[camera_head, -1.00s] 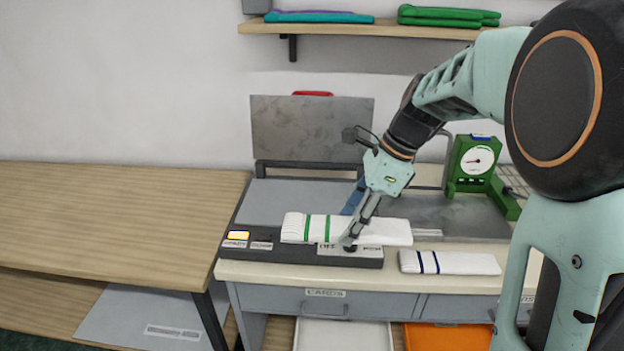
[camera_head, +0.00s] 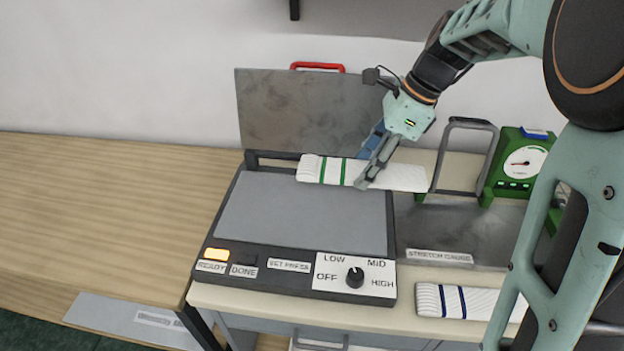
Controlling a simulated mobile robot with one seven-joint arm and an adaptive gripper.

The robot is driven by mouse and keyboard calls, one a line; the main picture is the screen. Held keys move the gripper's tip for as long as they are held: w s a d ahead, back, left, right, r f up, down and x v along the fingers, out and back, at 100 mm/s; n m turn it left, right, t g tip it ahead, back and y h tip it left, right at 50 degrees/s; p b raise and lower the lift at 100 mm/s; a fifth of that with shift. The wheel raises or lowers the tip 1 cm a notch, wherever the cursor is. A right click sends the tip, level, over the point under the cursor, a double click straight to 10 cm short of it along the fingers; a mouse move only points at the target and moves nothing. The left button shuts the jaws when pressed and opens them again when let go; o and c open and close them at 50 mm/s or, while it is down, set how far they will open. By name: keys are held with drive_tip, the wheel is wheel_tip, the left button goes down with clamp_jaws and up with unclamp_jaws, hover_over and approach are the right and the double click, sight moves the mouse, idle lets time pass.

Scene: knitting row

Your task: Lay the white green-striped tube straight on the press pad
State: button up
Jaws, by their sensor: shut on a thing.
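The white tube with green stripes (camera_head: 322,168) is held near its middle by my gripper (camera_head: 366,180), which is shut on it. The tube lies crosswise and looks level, tilted slightly down to the right in the picture. It overlaps the back right part of the grey press pad (camera_head: 290,217), and its right end reaches past the pad's right edge. I cannot tell whether it touches the pad. The press lid (camera_head: 305,112), with a red handle (camera_head: 317,67), stands open behind the pad.
The press front has a lit READY lamp (camera_head: 216,254) and a heat knob (camera_head: 355,276). A white blue-striped tube (camera_head: 465,301) lies at the front right. A green gauge (camera_head: 517,168) and metal frame (camera_head: 463,158) stand right of the press. The wooden table (camera_head: 110,210) is clear.

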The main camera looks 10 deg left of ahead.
drive_tip(key=w+a+f, duration=0.4)
drive_tip(key=a, duration=0.4)
approach(305, 192)
drive_tip(key=shift+s+a+f, duration=0.3)
drive_tip(key=shift+a+f, duration=0.25)
drive_tip(key=shift+a, duration=0.25)
drive_tip(key=shift+w+a+f, duration=0.1)
drive_tip(key=shift+a+f, duration=0.2)
drive_tip(key=shift+f, duration=0.05)
drive_tip(key=shift+w+a+f, duration=0.1)
drive_tip(key=shift+a+f, duration=0.05)
drive_tip(key=shift+f, duration=1.65)
drive_tip(key=shift+f, duration=0.1)
drive_tip(key=o, duration=0.8)
drive_tip(key=shift+o, duration=0.4)
